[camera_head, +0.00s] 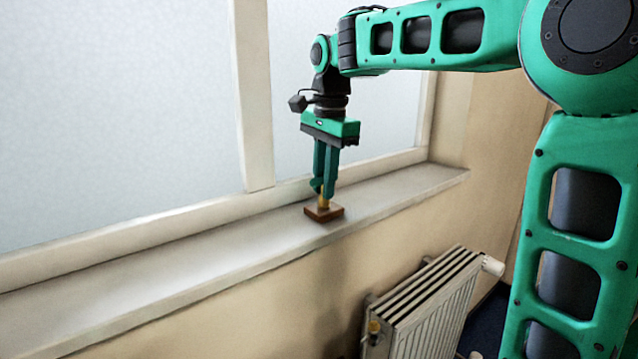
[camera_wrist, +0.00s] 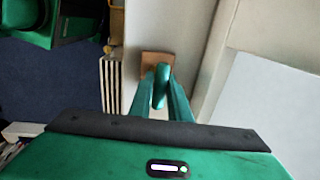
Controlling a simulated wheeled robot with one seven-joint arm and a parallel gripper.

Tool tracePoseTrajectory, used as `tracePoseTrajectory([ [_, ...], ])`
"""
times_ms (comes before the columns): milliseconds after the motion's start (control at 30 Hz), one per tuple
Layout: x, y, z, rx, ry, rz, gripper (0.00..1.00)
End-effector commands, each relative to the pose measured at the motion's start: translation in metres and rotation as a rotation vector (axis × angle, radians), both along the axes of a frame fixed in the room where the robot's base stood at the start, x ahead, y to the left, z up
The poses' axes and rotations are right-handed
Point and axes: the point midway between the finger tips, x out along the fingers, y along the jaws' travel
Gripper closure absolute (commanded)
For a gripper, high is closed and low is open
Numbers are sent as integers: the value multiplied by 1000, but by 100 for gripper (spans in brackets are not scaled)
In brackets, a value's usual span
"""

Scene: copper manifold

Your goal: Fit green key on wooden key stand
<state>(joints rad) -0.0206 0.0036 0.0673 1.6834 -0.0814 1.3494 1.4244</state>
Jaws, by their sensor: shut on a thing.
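The wooden key stand (camera_head: 333,212) is a small brown square base on the window sill, with a short light post. It also shows in the wrist view (camera_wrist: 156,57), just beyond my fingertips. My gripper (camera_head: 325,188) points down above the stand. In the wrist view my gripper (camera_wrist: 160,80) is shut on the green key (camera_wrist: 160,87), which lies between the fingers and overlaps the stand. In the head view the key blends with the green fingers near the top of the post. I cannot tell whether the key is around the post or only beside it.
The white sill (camera_head: 230,245) is clear on both sides of the stand. The window frame (camera_head: 254,100) rises close behind it. A white radiator (camera_head: 430,305) stands below the sill to the right.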

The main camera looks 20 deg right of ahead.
Motion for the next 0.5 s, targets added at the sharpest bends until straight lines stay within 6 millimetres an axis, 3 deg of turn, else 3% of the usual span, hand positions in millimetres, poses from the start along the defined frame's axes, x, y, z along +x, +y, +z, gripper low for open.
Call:
tracePoseTrajectory([
  [33, 0, 0, 0, 0, 0, 0, 76],
  [100, 0, 0, 0, 0, 0, 0, 62],
  [500, 0, 0, 7, 0, -1, 1, 62],
])
